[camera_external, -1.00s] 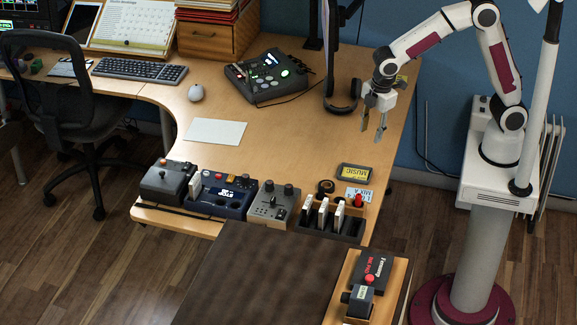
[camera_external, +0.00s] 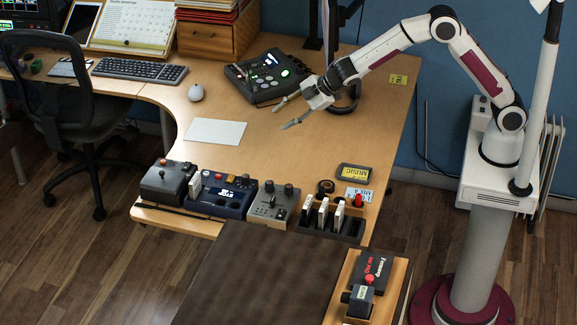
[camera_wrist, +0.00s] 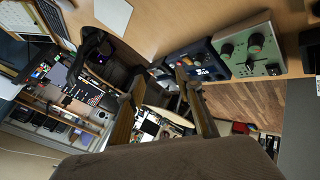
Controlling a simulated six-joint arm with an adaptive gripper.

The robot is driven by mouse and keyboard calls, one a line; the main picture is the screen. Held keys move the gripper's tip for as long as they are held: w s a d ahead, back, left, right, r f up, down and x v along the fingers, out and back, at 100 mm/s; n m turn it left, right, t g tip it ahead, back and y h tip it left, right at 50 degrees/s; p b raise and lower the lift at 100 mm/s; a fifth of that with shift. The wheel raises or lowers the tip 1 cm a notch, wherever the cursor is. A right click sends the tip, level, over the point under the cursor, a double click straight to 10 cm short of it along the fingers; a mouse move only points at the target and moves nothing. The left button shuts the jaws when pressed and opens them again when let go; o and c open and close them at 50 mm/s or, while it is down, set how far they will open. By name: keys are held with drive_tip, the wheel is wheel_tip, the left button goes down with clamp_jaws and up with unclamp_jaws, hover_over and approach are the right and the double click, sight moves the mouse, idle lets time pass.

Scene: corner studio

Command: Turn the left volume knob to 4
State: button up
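A grey box (camera_external: 272,206) with two dark knobs on its top stands among the devices at the desk's front edge. Its left knob (camera_external: 268,187) and right knob (camera_external: 289,189) are both uncovered. The box (camera_wrist: 249,66) also shows at upper right in the wrist view, with its two knobs; their exact settings are too small to read. My gripper (camera_external: 285,111) is open and empty above the desk, behind and above the box, its fingers pointing left. In the wrist view the two fingers (camera_wrist: 160,84) are spread apart, with nothing between them, and the box is beyond them to the right.
A dark blue device (camera_external: 222,195) stands left of the box, and a black rack (camera_external: 345,228) with white pieces stands right of it. A larger black console (camera_external: 266,78) lies near my gripper at the back. White paper (camera_external: 216,132) lies on the desk. Bare desk separates my gripper from the box.

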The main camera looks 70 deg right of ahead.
drive_tip(key=w+a+f+n+t+y, duration=0.1)
drive_tip(key=w+a+n+t+y, duration=0.1)
drive_tip(key=w+a+y, duration=0.35)
drive_tip(key=n+g+y, duration=0.4)
drive_tip(key=g+y, duration=0.3)
drive_tip(key=g, duration=0.4)
approach(290, 184)
drive_tip(key=x, duration=0.3)
drive_tip(key=shift+s+a, duration=0.1)
drive_tip(key=shift+a+t, duration=0.15)
drive_tip(key=shift+t, duration=0.25)
drive_tip(key=shift+x, duration=3.75)
drive_tip(key=shift+f, duration=0.1)
